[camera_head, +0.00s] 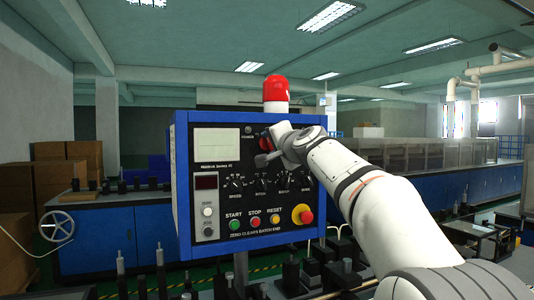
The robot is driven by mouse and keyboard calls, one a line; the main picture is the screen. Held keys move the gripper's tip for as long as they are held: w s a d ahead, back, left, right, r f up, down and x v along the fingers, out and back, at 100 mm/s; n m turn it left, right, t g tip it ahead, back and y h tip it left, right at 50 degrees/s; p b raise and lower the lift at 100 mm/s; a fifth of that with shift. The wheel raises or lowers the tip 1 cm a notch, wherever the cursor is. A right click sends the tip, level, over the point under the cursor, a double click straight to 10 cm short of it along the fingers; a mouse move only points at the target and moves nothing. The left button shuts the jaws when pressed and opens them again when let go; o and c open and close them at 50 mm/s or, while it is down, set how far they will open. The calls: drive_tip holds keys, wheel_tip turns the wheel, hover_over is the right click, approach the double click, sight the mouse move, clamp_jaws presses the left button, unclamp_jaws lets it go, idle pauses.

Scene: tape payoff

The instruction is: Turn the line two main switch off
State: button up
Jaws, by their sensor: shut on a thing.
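A blue control box (181,185) with a dark front panel stands in front of me. At the upper right of its panel is a red switch knob (265,144), partly hidden by my gripper. My white arm reaches in from the lower right, and my gripper (267,156) is at this knob, shut on it. The knob's exact angle and any switch lettering are too small or covered to read.
Below are several black speed knobs (236,184), green start (234,225), red stop (254,222) and reset (274,219) buttons, and a red emergency button (303,215). A red beacon (276,89) tops the box. Cardboard boxes (30,190) stand left.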

drive_tip(key=n, duration=0.1)
drive_tip(key=n+b, duration=0.1)
drive_tip(key=shift+w+f+n+b, duration=0.1)
drive_tip(key=shift+f+n+b, duration=0.2)
drive_tip(key=shift+n, duration=0.1)
drive_tip(key=shift+r+n, duration=0.15)
drive_tip(key=shift+n, duration=0.35)
drive_tip(key=shift+r+b, duration=0.15)
drive_tip(key=shift+b, duration=0.15)
drive_tip(key=o, duration=1)
drive_tip(key=shift+s+d, duration=0.15)
drive_tip(key=shift+s, duration=0.15)
drive_tip(key=b+v, duration=0.2)
drive_tip(key=v, duration=0.5)
drive_tip(key=shift+s+b, duration=0.15)
drive_tip(key=shift+b, duration=0.2)
